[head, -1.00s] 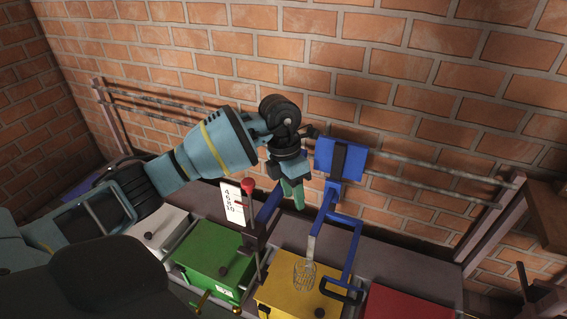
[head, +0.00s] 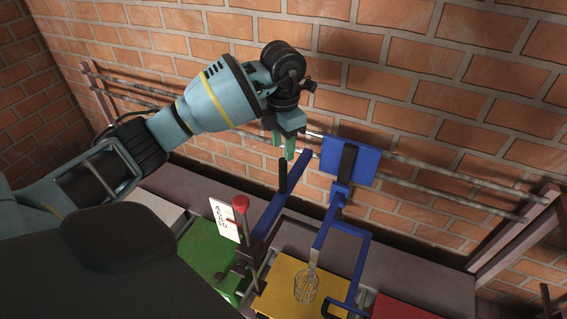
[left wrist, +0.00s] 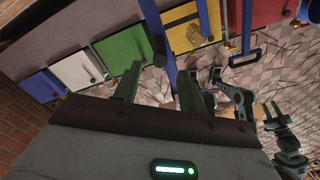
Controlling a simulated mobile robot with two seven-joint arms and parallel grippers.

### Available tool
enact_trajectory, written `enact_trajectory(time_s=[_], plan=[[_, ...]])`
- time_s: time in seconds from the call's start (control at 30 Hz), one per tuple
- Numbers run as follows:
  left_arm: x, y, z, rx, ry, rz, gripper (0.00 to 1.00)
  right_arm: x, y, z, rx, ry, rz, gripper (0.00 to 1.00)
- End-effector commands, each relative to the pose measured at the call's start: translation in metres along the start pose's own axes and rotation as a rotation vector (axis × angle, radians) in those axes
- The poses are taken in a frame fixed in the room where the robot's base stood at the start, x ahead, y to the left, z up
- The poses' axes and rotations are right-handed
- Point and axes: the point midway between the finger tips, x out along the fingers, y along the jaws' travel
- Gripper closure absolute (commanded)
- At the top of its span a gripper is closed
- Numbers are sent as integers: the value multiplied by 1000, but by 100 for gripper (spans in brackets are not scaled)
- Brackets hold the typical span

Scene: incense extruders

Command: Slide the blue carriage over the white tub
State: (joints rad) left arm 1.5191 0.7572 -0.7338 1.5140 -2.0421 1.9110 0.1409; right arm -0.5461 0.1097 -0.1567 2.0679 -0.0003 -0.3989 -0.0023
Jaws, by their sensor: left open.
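The blue carriage (head: 365,165) hangs on the wall rails at the yellow tub. Its blue arms reach forward, and a wire cage (head: 306,286) hangs over that tub. A dark upright handle (head: 283,176) stands on its left blue bar. The white tub (head: 158,208) is at the left, partly hidden by my arm; it also shows in the left wrist view (left wrist: 76,72). My left gripper (head: 284,143) is open and empty above the handle. In the left wrist view the handle (left wrist: 158,48) appears beyond the gap between its fingers (left wrist: 158,86). Contact cannot be told. My right gripper cannot be made out.
The green tub (head: 207,250) lies between the white tub and the yellow tub (head: 285,280). A red tub (head: 400,306) is at the right. A red-knobbed lever (head: 240,203) with a number card (head: 223,220) stands near the green tub. The rails (head: 440,172) run along the brick wall.

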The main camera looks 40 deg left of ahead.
Motion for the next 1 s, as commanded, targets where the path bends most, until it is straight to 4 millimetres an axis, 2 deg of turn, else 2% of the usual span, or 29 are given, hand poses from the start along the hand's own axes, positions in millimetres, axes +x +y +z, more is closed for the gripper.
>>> enact_trajectory(time_s=[0.17,0.4,0.6,0.97,1.0], plan=[[16,-1,-1,0,4,-3,59,0,1,4,-7,-7,-1,64],[52,-1,-1,1,4,-3,59,1,2,6,-9,-9,0,64],[72,-1,0,0,1,-2,59,2,2,6,-9,-10,0,64],[78,0,0,1,-1,-1,59,3,2,3,-8,-4,1,64],[78,0,0,1,0,-1,61,3,2,3,-7,-3,1,64]])
